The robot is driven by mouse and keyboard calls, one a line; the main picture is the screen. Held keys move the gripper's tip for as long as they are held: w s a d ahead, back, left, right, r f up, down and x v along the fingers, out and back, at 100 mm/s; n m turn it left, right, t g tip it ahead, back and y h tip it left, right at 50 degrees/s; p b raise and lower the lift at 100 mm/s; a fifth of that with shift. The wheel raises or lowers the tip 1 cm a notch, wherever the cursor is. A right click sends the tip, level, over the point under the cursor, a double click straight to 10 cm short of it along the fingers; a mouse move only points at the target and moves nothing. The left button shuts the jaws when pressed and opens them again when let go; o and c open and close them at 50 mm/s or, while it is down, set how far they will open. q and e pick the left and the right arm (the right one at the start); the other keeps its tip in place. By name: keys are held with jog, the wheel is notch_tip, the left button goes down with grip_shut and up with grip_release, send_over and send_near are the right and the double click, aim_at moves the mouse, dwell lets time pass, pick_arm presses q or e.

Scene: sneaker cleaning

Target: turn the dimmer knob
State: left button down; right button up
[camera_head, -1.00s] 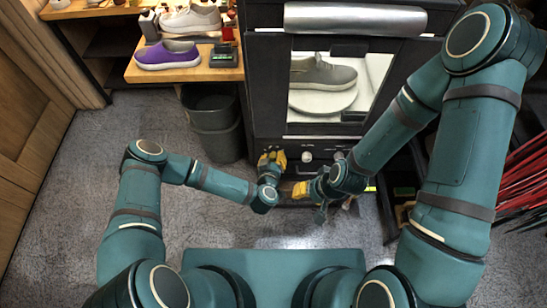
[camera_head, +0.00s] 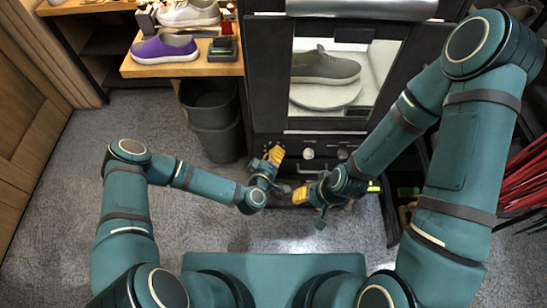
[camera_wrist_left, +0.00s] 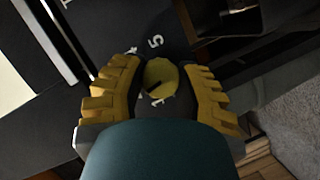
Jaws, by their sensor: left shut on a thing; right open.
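The dimmer knob (camera_wrist_left: 161,78) is round and yellowish with a dark pointer mark, on a black panel with printed numerals around it. In the left wrist view it sits between the yellow ridged fingers of my left gripper (camera_wrist_left: 166,88), which is shut on it. In the head view my left gripper (camera_head: 274,157) is at the left of the black cabinet's control panel (camera_head: 325,145) and hides the knob. My right gripper (camera_head: 322,192) is open, lower and to the right, in front of the cabinet's lower part.
A dark bin (camera_head: 213,120) stands left of the cabinet. Red rods (camera_head: 525,180) are at the far right. The carpet at left is clear.

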pick_arm(q)
jog(key=shift+f+n+h+b, duration=0.15)
jog(key=shift+n+h+b, duration=0.25)
jog(key=shift+n+b, duration=0.45)
jog(key=c, duration=0.6)
grip_release()
jog(key=v, duration=1.2)
jog(key=shift+f, duration=0.1)
